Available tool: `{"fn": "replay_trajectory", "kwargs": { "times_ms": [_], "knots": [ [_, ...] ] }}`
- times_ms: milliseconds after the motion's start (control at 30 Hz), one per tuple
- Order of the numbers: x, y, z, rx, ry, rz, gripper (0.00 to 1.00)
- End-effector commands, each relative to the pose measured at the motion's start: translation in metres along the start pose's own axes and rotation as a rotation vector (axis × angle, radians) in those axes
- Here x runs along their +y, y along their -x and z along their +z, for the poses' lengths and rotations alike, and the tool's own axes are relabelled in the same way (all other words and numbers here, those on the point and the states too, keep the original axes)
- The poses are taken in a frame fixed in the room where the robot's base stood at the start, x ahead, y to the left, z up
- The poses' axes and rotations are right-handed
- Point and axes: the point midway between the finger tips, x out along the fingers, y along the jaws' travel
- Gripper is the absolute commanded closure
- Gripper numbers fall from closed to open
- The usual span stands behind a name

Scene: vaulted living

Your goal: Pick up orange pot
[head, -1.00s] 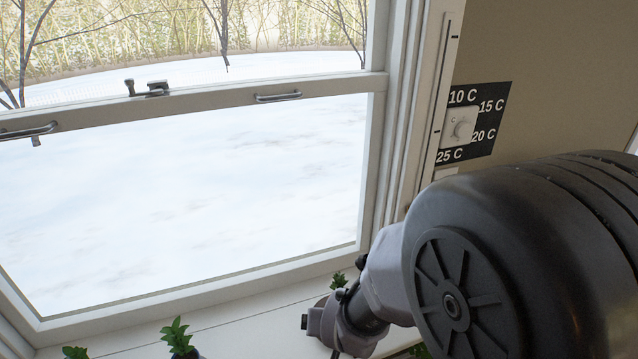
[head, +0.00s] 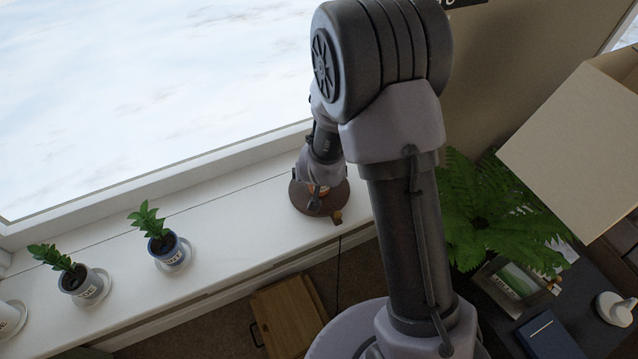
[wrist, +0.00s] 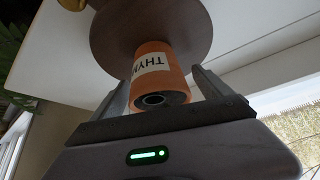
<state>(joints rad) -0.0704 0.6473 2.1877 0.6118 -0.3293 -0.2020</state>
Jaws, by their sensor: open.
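The orange pot (wrist: 163,77), with a pale label reading "THYM", stands on a round brown saucer (wrist: 112,32) in the wrist view, which looks upside down. My gripper (wrist: 160,82) is open, with one finger on each side of the pot. I cannot tell whether either finger touches it. In the head view the brown saucer (head: 308,206) rests on the white windowsill, near its right end. There my gripper (head: 321,180) covers most of the pot, leaving only a little orange showing.
Two potted plants, one in a blue pot (head: 168,252) and one in a grey pot (head: 82,286), stand further left on the windowsill (head: 235,216). A fern (head: 500,215), a cardboard box (head: 580,135) and a dark table with small items are at right. A wooden box (head: 290,318) is below.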

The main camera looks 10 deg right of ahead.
Motion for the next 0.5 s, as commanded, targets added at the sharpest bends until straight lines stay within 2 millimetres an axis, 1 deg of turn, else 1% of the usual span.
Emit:
{"fn": "replay_trajectory", "kwargs": {
  "times_ms": [33, 67, 267, 367, 500],
  "knots": [
    [0.0002, -0.0075, 0.0014, 0.000, 0.000, 0.000, 0.11],
    [0.0001, -0.0089, 0.0008, 0.000, 0.000, 0.000, 0.11],
    [0.0000, -0.0079, -0.0006, 0.001, 0.000, -0.001, 0.11],
    [0.0000, -0.0078, -0.0006, 0.001, 0.000, -0.001, 0.29],
    [-0.0001, -0.0077, -0.0005, 0.000, 0.000, -0.001, 0.56]
  ]
}}
